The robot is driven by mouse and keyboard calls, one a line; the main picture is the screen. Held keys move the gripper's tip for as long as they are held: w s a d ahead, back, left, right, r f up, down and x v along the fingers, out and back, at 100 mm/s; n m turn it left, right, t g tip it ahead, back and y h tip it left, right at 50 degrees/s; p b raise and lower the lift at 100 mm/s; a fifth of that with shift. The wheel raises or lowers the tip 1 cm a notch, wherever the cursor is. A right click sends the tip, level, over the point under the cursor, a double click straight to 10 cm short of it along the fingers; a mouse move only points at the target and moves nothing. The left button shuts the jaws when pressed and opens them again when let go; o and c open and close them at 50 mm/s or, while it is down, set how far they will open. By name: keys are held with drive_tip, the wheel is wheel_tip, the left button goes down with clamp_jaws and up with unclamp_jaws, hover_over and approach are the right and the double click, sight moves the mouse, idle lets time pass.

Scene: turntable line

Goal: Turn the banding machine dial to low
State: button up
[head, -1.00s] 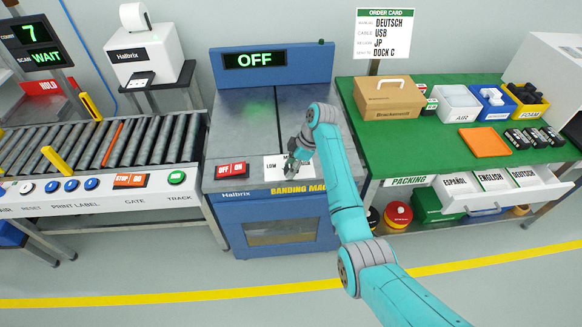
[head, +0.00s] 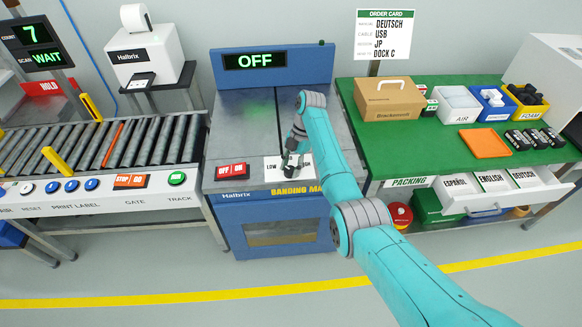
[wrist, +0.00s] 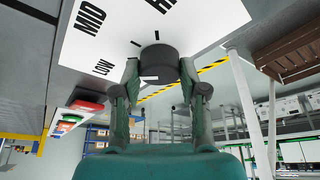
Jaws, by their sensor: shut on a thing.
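The blue banding machine (head: 228,99) stands in the middle of the head view, its display (head: 255,60) reading OFF. A white dial label (head: 271,167) lies on its front top; LOW shows at its left. My gripper (head: 291,163) is down at this label and mostly hides the dial there. In the wrist view the round black dial (wrist: 158,62) sits between the two fingertips of my gripper (wrist: 159,76), which is shut on it. LOW and MID are readable on the label (wrist: 120,35); HIGH is cut off by the frame. The dial's exact setting is unclear.
A roller conveyor (head: 150,139) stands on the left. A green packing table (head: 430,140) stands on the right with a cardboard box (head: 390,100), bins and an orange tray (head: 485,143).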

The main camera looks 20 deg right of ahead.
drive_tip(key=shift+n, duration=0.3)
idle(0.4)
drive_tip(key=o, duration=1.1)
drive_tip(key=v, duration=0.7)
drive_tip(key=shift+w+r, duration=0.15)
drive_tip(key=shift+r, duration=0.1)
